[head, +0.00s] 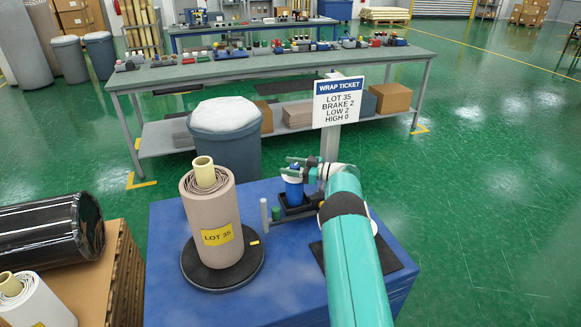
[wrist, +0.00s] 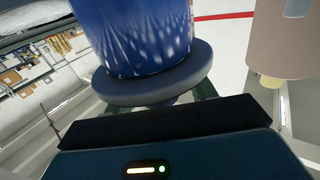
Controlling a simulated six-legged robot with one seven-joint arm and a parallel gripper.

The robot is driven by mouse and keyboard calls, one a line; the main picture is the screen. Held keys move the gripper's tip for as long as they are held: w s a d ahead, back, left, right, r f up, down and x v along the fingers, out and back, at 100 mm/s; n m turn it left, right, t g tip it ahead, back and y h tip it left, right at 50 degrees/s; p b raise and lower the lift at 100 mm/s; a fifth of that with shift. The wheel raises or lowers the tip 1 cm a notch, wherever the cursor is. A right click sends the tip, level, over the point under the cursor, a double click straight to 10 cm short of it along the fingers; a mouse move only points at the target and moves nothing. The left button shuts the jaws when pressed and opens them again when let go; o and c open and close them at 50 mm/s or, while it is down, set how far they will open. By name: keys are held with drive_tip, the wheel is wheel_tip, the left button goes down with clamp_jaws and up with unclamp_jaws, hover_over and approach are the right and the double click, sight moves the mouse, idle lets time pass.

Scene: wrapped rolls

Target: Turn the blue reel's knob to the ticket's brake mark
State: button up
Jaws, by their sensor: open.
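The wrap ticket (head: 340,101) stands on a post and reads LOT 35, BRAKE 2, LOW 2, HIGH 0. The small blue reel (head: 294,191) stands upright on a dark base on the blue table, with a pale top. My gripper (head: 299,167) reaches in from the right at the reel's top and is open; whether it touches is unclear. In the wrist view the blue reel (wrist: 140,30) fills the upper middle, with a grey round flange (wrist: 160,82) close before my gripper (wrist: 160,103). The knob and its marks cannot be made out.
A wrapped roll labelled LOT 35 (head: 211,220) stands on a black disc (head: 224,270) left on the blue table (head: 172,226). A grey bin (head: 225,140) is behind.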

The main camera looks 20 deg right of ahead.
drive_tip(key=v, duration=1.3)
drive_tip(key=shift+s+d, duration=0.2)
drive_tip(key=shift+d, duration=0.1)
